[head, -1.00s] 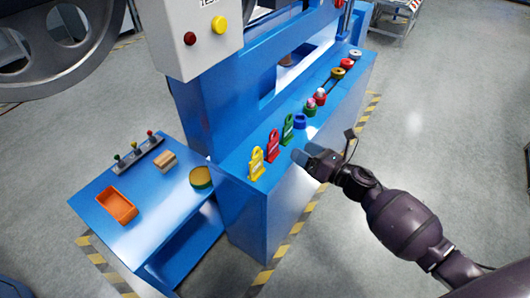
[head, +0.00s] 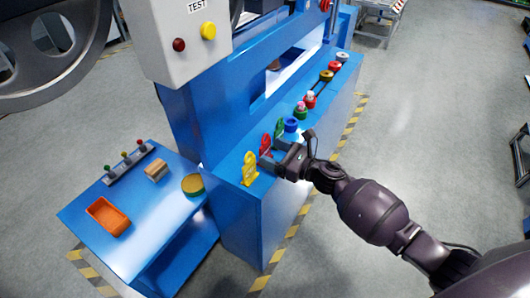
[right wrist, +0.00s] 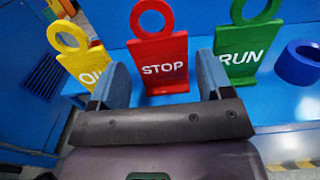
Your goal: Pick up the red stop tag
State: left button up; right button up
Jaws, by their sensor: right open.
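The red stop tag (right wrist: 162,66) stands upright in the right wrist view, with a ring on top and the word STOP in white. In the head view the red stop tag (head: 265,143) is partly hidden behind my right gripper. My right gripper (right wrist: 163,80) is open, and its two fingers point toward the tag's lower body, one to each side in the picture. I cannot tell whether the fingertips reach past its front. In the head view my right gripper (head: 274,152) is at the front edge of the blue ledge. My left gripper is not in view.
A yellow tag (right wrist: 82,60) stands to the left of the stop tag and a green RUN tag (right wrist: 244,50) to the right, both close by. A blue ring (right wrist: 300,63) lies further right. A side table (head: 150,240) holds an orange tray (head: 108,216).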

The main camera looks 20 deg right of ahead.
aim_at(266, 150)
jog(key=x, duration=0.3)
jog(key=shift+w+a+f, duration=0.15)
jog(key=shift+w+a, duration=0.4)
jog(key=shift+w, duration=0.1)
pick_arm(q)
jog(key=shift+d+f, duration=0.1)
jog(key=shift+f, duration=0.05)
pick_arm(e)
jog(key=shift+c, duration=0.3)
